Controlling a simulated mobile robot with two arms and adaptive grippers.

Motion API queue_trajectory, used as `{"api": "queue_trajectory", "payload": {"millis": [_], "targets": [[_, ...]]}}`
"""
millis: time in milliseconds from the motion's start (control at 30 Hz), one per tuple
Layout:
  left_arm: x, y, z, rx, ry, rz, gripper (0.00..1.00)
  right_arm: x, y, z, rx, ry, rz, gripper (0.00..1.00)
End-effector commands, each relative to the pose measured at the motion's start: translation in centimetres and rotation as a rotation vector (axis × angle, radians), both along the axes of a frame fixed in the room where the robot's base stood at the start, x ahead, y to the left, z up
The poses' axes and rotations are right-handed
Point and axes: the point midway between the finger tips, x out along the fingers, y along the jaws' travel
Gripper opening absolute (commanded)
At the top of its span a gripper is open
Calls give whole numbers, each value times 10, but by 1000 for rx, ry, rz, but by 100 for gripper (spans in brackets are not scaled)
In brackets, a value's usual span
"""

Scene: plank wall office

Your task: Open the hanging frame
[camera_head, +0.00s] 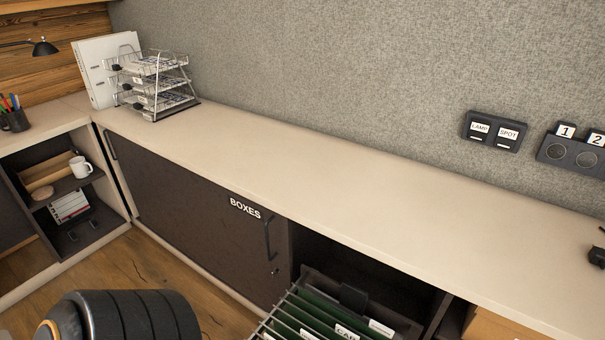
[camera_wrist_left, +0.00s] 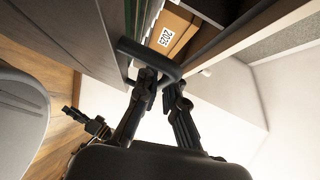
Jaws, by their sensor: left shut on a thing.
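The hanging frame (camera_head: 292,310) is a pull-out metal rack with green hanging files. It shows at the bottom of the head view, sticking out in front of the open cabinet bay; its front end is cut off by the picture edge. In the left wrist view a dark bar handle (camera_wrist_left: 132,48) crosses between the fingers of my left gripper (camera_wrist_left: 160,84), which is shut on it. The left gripper is not visible in the head view. My right gripper is in neither view.
A closed dark door marked BOXES (camera_head: 190,190) is left of the bay. The pale counter (camera_head: 330,190) is mostly clear, with a wire letter tray (camera_head: 155,85) at its far left. A cardboard box labelled 2025 (camera_wrist_left: 180,28) shows beyond the handle. A grey rounded object (camera_wrist_left: 22,125) is at the left.

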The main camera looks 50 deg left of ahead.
Motion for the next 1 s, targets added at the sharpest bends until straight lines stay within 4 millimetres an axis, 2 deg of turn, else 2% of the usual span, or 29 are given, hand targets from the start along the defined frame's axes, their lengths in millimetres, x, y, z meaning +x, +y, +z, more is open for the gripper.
{"api": "queue_trajectory", "payload": {"millis": [433, 500, 567, 867, 1000], "targets": [[-5, -1, -1, 1, 1, 1, 0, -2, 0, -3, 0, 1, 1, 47], [-5, -1, -1, 1, 1, 1, 18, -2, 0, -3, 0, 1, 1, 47], [-5, -1, 0, 1, 1, 1, 30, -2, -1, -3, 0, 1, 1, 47], [-5, -1, 0, 0, 0, 0, 32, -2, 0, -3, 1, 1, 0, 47], [-14, 5, 1, 0, 2, 0, 32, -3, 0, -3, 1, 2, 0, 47]]}}
